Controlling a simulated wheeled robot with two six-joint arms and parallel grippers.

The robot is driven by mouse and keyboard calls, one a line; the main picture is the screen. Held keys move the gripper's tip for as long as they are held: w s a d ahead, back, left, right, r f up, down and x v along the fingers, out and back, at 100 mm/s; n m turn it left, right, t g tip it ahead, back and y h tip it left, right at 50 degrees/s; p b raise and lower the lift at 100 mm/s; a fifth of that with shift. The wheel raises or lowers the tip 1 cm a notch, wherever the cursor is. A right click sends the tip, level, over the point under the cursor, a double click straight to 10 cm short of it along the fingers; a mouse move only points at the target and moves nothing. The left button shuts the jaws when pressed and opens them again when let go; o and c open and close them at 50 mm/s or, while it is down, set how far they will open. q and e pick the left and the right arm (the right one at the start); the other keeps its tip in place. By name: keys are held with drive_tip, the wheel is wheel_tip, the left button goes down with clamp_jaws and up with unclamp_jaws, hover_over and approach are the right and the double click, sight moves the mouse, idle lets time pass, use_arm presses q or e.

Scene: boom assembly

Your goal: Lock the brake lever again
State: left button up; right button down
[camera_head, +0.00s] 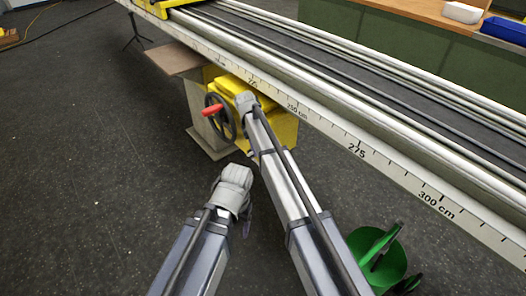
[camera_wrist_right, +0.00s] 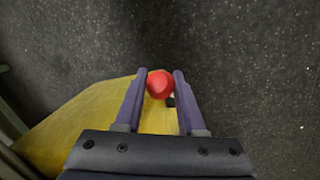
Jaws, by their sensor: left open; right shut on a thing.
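The brake lever, with a red handle (camera_head: 213,110), sticks out to the left from the yellow housing (camera_head: 282,125) under the long rail in the head view. In the right wrist view its red end (camera_wrist_right: 159,84) sits between the two fingers of my right gripper (camera_wrist_right: 160,92). My right gripper (camera_head: 246,102) is shut on the lever; its fingers are mostly hidden in the head view. My left gripper (camera_head: 236,182) is open and empty, lower in the picture and apart from the lever.
A dark handwheel (camera_head: 229,126) is beside the lever. The long rail with a centimetre scale (camera_head: 357,150) runs across above my right arm. A green reel-like object (camera_head: 378,258) lies at the lower right. The dark floor (camera_head: 90,150) at left is largely clear.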

drive_tip(key=shift+w+a+r, duration=0.1)
drive_tip(key=shift+w+a, duration=0.05)
drive_tip(key=shift+w, duration=0.05)
drive_tip(key=c, duration=0.5)
unclamp_jaws()
drive_tip(key=shift+r, duration=0.1)
drive_tip(key=p+v, duration=0.7)
drive_tip(key=shift+a+r+p, duration=0.15)
drive_tip(key=shift+r+p, duration=0.15)
drive_tip(key=shift+r, duration=0.05)
